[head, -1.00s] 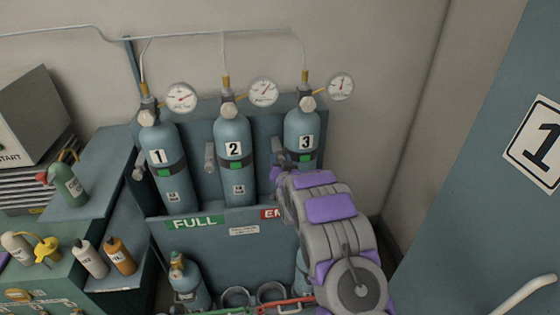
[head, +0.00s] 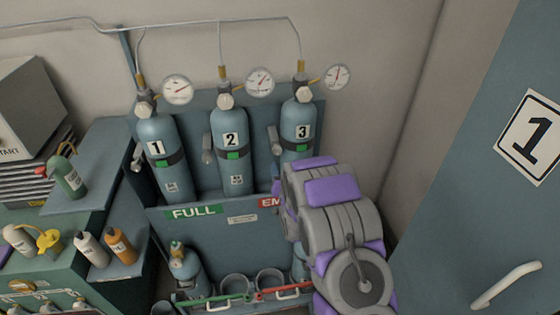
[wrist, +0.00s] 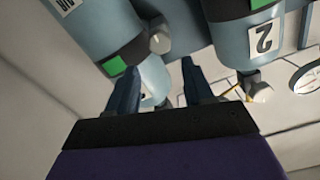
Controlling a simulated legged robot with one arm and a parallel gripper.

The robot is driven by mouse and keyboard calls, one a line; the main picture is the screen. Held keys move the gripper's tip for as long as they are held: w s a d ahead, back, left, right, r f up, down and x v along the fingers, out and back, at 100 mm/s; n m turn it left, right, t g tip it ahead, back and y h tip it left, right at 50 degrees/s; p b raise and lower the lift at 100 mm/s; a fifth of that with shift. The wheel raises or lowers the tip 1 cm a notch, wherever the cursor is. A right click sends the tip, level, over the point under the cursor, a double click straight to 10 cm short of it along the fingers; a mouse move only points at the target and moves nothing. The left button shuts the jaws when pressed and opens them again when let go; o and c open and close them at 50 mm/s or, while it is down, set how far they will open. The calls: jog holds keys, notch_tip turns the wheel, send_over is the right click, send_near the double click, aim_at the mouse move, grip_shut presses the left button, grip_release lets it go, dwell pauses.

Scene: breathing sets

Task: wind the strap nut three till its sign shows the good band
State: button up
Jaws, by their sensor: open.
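Cylinder three (head: 299,115) stands at the right of the rack, with a black strap and a green sign (head: 302,148) on it. The strap and its green sign (wrist: 114,66) also show in the wrist view. Strap nut three (wrist: 160,40) is a pale grey knob beside the strap; in the head view it (head: 273,138) is at the cylinder's left. My gripper (wrist: 158,66) is open and empty. Its fingertips appear apart from the nut, which shows beyond the gap between them. In the head view my arm hides the gripper.
Cylinders one (head: 158,130) and two (head: 231,130) stand to the left, also with green signs. Gauges (head: 337,77) and thin pipes are above. A lower rack (head: 232,284) holds a small cylinder. A blue door (head: 500,220) is at the right.

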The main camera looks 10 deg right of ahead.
jog(key=s, duration=0.6)
jog(key=shift+p, duration=0.35)
jog(key=shift+r, duration=0.1)
jog(key=s+r+n+g, duration=0.1)
jog(key=s+r+g, duration=0.4)
jog(key=s, duration=1.1)
jog(key=s+r+n+g, duration=0.1)
jog(key=s+r+g, duration=0.4)
jog(key=s, duration=1.1)
jog(key=s+r+n+g, duration=0.1)
jog(key=s+r+g, duration=0.4)
jog(key=s+g, duration=0.4)
jog(key=s, duration=0.7)
jog(key=shift+s+r+g, duration=0.15)
jog(key=shift+g, duration=0.25)
jog(key=shift+a, duration=0.1)
